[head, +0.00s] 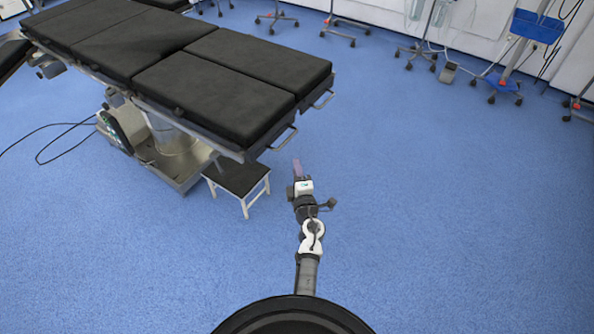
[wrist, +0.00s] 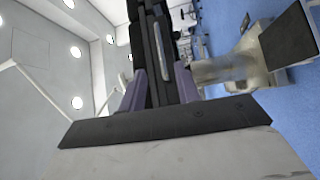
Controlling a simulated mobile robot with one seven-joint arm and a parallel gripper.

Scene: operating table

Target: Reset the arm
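My arm reaches forward from the bottom centre of the head view. My gripper (head: 297,168) is at its end, over the blue floor, to the right of the step stool and beyond the near end of the operating table (head: 215,95). In the wrist view, the two purple fingers of my gripper (wrist: 159,78) stand apart with nothing held between them. The dark edge of the operating table (wrist: 158,40) shows behind and between the fingers, with the view turned sideways.
A small black-topped step stool (head: 238,178) stands left of my gripper, below the table's end. Wheeled stands, one with a blue basket (head: 537,27), line the far wall. Cables (head: 45,140) lie on the floor at left. The blue floor (head: 450,200) at right is clear.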

